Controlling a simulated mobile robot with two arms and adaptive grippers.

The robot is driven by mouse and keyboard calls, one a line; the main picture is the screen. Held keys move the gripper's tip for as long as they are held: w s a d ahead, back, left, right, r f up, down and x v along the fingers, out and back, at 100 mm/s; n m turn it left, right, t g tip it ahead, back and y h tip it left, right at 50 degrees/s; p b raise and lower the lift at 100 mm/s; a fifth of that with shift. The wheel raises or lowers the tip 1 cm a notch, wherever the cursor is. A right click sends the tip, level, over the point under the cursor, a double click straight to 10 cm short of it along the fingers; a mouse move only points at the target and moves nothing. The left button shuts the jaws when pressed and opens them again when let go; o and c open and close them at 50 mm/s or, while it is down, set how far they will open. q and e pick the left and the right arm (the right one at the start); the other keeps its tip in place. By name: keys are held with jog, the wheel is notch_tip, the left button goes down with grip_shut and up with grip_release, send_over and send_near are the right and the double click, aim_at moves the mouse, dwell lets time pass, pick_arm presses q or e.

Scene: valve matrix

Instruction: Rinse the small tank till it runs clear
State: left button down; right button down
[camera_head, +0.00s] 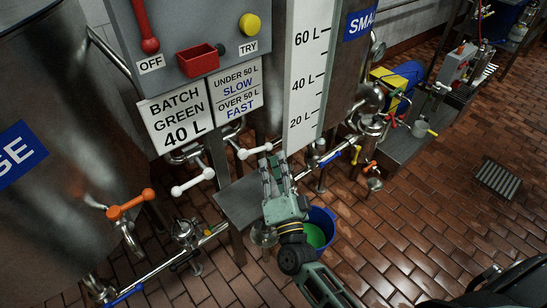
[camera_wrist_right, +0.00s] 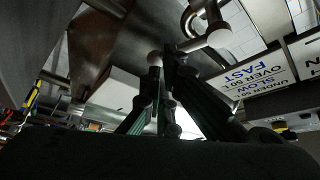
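The small tank (camera_head: 343,65) stands at top centre with a cut-off blue "SMA" label (camera_head: 361,20) and a white level scale (camera_head: 305,75) marked 20 L to 60 L. A white-knobbed lever (camera_head: 255,151) is below the scale; it also shows in the wrist view (camera_wrist_right: 205,42). My right gripper (camera_head: 273,161) reaches up to this lever's right end. In the wrist view its fingertips (camera_wrist_right: 164,62) are close together by a white knob; whether they grip it is unclear. A blue bucket (camera_head: 329,216) with green inside stands on the floor, partly behind my right arm. My left gripper is out of view.
A large tank (camera_head: 50,225) fills the left. A second white lever (camera_head: 192,181) and an orange lever (camera_head: 130,205) sit on nearby pipework. A control box (camera_head: 190,40) has a red OFF lever and yellow TRY button. Brick floor with a drain grate (camera_head: 497,181) is clear at right.

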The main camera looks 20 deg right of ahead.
jog(key=d+v, duration=0.1)
jog(key=v, duration=0.9)
jog(key=shift+a, duration=0.45)
jog(key=shift+s, duration=0.1)
